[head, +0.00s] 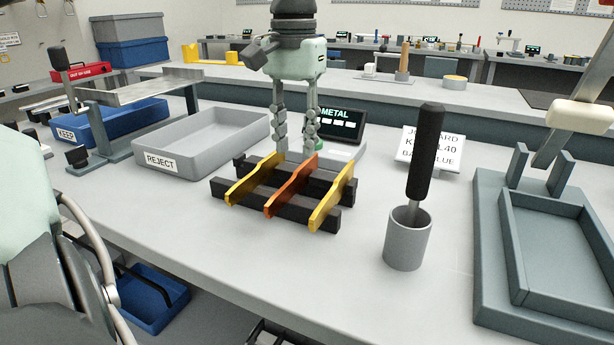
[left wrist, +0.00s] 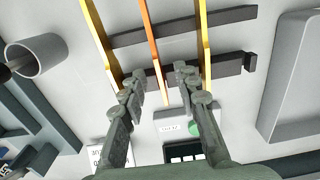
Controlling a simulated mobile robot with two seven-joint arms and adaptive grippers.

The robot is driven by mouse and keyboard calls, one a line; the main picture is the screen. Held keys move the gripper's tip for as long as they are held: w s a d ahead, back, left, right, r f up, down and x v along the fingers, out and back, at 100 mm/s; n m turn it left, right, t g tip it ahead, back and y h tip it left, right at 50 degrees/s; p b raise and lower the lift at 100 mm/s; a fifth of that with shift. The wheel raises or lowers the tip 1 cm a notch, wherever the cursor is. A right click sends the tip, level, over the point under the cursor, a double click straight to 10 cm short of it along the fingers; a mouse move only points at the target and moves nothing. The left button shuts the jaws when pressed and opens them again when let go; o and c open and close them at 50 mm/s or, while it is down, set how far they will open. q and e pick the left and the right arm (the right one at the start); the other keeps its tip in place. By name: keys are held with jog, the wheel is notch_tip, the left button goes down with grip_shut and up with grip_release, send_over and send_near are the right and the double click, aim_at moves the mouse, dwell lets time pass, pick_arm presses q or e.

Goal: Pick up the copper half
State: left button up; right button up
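A copper-coloured necked strip (head: 291,187) lies across two black rack bars, between two yellow strips, a left one (head: 253,180) and a right one (head: 334,203). It looks like one continuous piece; I cannot make out a break. My left gripper (head: 296,152) points down at the strip's far end, fingers apart and empty. In the left wrist view the copper strip (left wrist: 153,45) runs between the open fingertips (left wrist: 158,78), with a gap on each side. Whether the tips are level with the strip or above it is unclear. My right gripper is not in view.
The black rack (head: 303,217) stands mid-bench. A grey REJECT tray (head: 215,143) is left, a blue KEEP tray (head: 120,122) farther left. Behind is a METAL display (head: 338,124). A grey cup (head: 407,240) with a black-handled tool (head: 426,150) stands right. Bench front is clear.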

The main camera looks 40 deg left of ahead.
aim_at(297, 171)
pick_arm(q)
jog(key=f, duration=0.6)
jog(key=shift+s+d, duration=0.2)
jog(key=shift+d, duration=0.1)
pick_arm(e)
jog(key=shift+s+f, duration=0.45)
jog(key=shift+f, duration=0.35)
pick_arm(q)
jog(key=shift+c, duration=0.6)
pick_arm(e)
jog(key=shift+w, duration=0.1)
pick_arm(q)
grip_shut()
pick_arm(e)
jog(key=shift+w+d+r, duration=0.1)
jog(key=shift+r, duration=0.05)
